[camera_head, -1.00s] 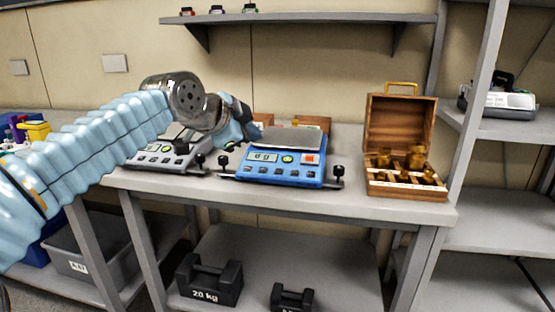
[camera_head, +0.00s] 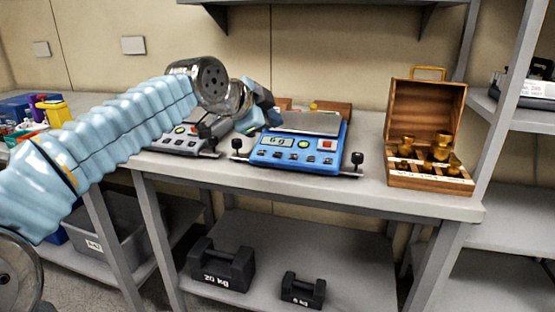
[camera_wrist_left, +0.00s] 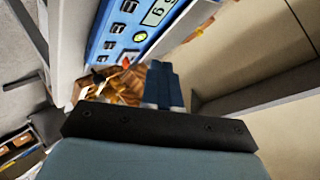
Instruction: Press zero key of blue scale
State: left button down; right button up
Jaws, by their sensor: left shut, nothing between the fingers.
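The blue scale (camera_head: 296,156) stands on the bench, with a grey weighing plate (camera_head: 312,123) on top. Its front panel has a lit display (camera_head: 277,141), a green round key (camera_head: 303,144), an orange-red key (camera_head: 327,145) and a row of small keys below. The key labels are too small to read. My left gripper (camera_head: 273,115) is shut and empty, above the scale's back left side, apart from the keys. In the left wrist view the shut fingers (camera_wrist_left: 163,84) point beside the scale's panel (camera_wrist_left: 112,36). My right gripper is not in view.
A grey scale (camera_head: 184,141) stands to the left, partly behind my left arm. An open wooden box of brass weights (camera_head: 430,175) stands on the right. Black weights (camera_head: 222,266) lie on the lower shelf. A wall shelf (camera_head: 330,3) hangs above.

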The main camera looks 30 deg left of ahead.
aim_at(284, 150)
pick_arm(q)
jog(key=f+b, duration=0.1)
jog(key=f, duration=0.1)
jog(key=w+f+b, duration=0.1)
jog(key=f+b, duration=0.1)
jog(key=f, duration=0.1)
jog(key=shift+w+a+f, duration=0.1)
jog(key=shift+a, duration=0.05)
jog(key=shift+w+f+b, duration=0.15)
jog(key=shift+f+b, duration=0.2)
dwell(1.5)
jog(key=shift+w+f+b, duration=0.1)
jog(key=shift+f+b, duration=0.25)
jog(key=shift+w+a+f+b, duration=0.1)
jog(key=shift+f+b, duration=0.2)
jog(key=shift+f, duration=0.05)
dwell(0.5)
jog(key=shift+r, duration=0.15)
jog(key=shift+s+r+p, duration=0.2)
jog(key=shift+r+p, duration=0.3)
jog(key=shift+r, duration=0.1)
